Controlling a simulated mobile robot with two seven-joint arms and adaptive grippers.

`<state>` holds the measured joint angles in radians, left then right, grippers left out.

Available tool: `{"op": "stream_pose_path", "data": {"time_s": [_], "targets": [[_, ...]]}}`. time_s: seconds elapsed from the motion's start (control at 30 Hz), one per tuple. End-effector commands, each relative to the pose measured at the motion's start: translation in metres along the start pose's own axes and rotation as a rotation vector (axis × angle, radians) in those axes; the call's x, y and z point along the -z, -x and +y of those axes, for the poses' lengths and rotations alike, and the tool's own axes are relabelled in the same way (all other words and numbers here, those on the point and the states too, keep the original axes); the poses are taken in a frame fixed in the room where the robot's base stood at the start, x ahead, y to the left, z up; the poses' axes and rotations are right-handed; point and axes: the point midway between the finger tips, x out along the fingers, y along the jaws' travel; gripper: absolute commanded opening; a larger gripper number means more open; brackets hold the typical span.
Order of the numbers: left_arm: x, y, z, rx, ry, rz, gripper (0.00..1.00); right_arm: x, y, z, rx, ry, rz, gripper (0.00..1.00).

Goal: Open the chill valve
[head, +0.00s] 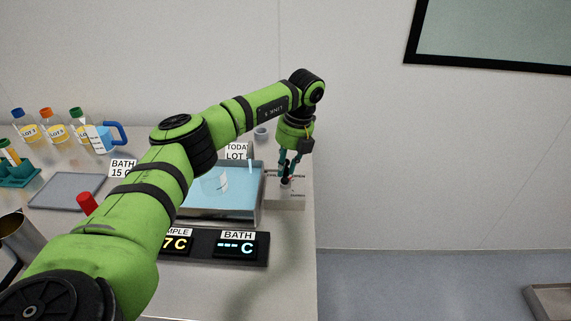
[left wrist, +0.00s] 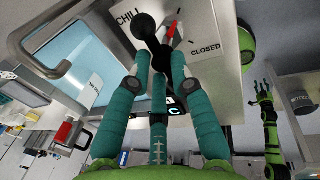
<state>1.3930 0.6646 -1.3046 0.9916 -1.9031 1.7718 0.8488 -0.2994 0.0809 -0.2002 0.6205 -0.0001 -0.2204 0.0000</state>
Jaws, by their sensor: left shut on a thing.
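The chill valve's black handle (left wrist: 147,28) shows in the left wrist view, on a pale panel with the words CHILL and CLOSED. A red pointer mark (left wrist: 171,30) sits beside the handle, between the two words. My left gripper (head: 287,178) reaches down at the right end of the bath. Its teal fingers also show in the left wrist view (left wrist: 160,62), shut on the black handle, and they hide part of it. My right gripper (left wrist: 264,88) shows small at the right of the left wrist view, away from the valve; its finger opening is unclear.
The water bath (head: 262,193) lies left of the valve. A black display panel (head: 202,246) stands in front of it, its BATH readout showing dashes. Bottles (head: 50,128), a blue-handled jug (head: 100,138) and a grey tray (head: 65,190) are at the left. The table ends just right of the valve.

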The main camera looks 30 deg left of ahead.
Motion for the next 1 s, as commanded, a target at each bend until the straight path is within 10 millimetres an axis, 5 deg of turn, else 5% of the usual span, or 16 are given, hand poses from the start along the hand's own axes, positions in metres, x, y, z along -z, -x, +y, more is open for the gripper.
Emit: {"op": "stream_pose_path", "data": {"time_s": [0.3,0.33,0.37,0.77,1.0], "targets": [[0.001,-0.001,0.0,0.0,0.007,0.004,0.0,0.0,0.0,-0.001,0.001,0.0,0.0,0.42],[0.001,-0.001,0.0,0.0,0.007,0.004,0.34,0.0,0.0,-0.001,0.001,0.0,0.0,0.42],[0.001,-0.001,0.0,0.0,0.006,0.004,0.46,0.0,0.0,-0.001,0.001,0.0,0.0,0.42],[0.0,0.004,0.0,0.001,0.003,0.001,0.46,-0.001,0.0,-0.001,0.002,-0.001,-0.001,0.42],[-0.001,0.044,-0.001,0.004,0.003,-0.002,0.46,-0.001,0.0,-0.001,0.001,-0.001,-0.001,0.42]]}}
